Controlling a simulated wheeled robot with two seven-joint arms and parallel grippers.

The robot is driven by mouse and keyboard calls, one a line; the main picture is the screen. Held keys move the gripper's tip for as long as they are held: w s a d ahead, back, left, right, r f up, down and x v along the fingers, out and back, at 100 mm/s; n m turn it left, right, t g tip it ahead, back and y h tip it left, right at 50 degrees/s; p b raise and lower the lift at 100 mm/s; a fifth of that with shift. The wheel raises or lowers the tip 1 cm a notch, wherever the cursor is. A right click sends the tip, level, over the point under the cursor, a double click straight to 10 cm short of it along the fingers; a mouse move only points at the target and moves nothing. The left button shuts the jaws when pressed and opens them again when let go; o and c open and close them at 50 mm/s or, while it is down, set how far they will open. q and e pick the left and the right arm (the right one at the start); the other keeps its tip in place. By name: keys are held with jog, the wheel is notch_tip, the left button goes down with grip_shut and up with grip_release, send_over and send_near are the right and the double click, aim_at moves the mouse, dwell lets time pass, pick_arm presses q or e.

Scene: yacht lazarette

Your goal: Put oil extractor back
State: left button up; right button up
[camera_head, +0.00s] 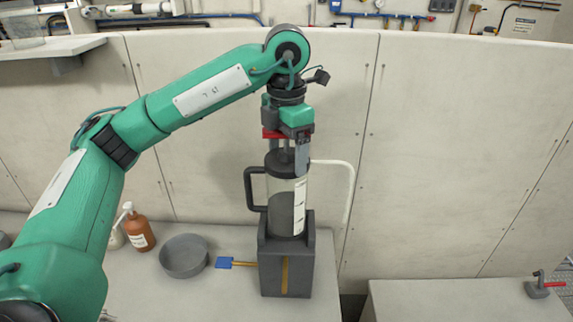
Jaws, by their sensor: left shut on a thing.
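The oil extractor (285,207) is a clear cylinder with dark contents, a black top, a black side handle and a pale hose at its right. It stands upright, its lower end inside a dark grey square holder (300,277) with a yellow stripe on the front. My left gripper (287,165) points down from above and is shut on the extractor's top. Whether the extractor's base touches the holder's floor is hidden by the holder walls. My right gripper does not show.
Left of the holder are a blue-ended tool (226,262), a round grey bowl (184,257) and a brown bottle (139,230). A lower surface (450,300) at the right carries a red-handled valve (541,285). A pale panel wall (430,150) stands behind.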

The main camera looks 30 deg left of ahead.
pick_arm(q)
jog(key=shift+f+p, duration=0.45)
jog(key=shift+f, duration=1.45)
jog(key=shift+f, duration=0.2)
jog(key=o, duration=2)
jog(key=shift+r+b, duration=0.6)
jog(key=shift+r, duration=5.6)
